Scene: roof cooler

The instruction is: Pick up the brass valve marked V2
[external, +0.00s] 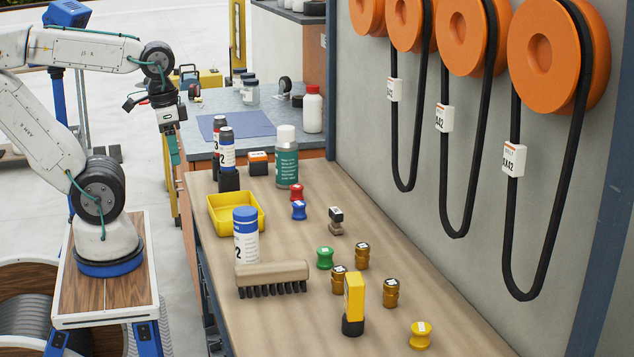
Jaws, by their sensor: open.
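Several small spool-shaped pieces stand on the wooden workbench. Three are brass-brown: one at the back (362,256), one to the left (339,280) and one to the right and nearer (391,293). Each has a small light label on top, too small to read, so I cannot tell which is V2. The left one is partly hidden by other things nearby. My gripper (173,155) is open and empty. It points down beyond the left edge of the workbench, well away from the brass pieces.
A brush (272,274), a yellow block on a black base (353,302) and a yellow spool (420,336) stand near the brass pieces. A green spool (325,258), blue-white canister (245,240) and yellow tray (255,222) are farther left. Belts hang from orange pulleys (540,57) along the right wall.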

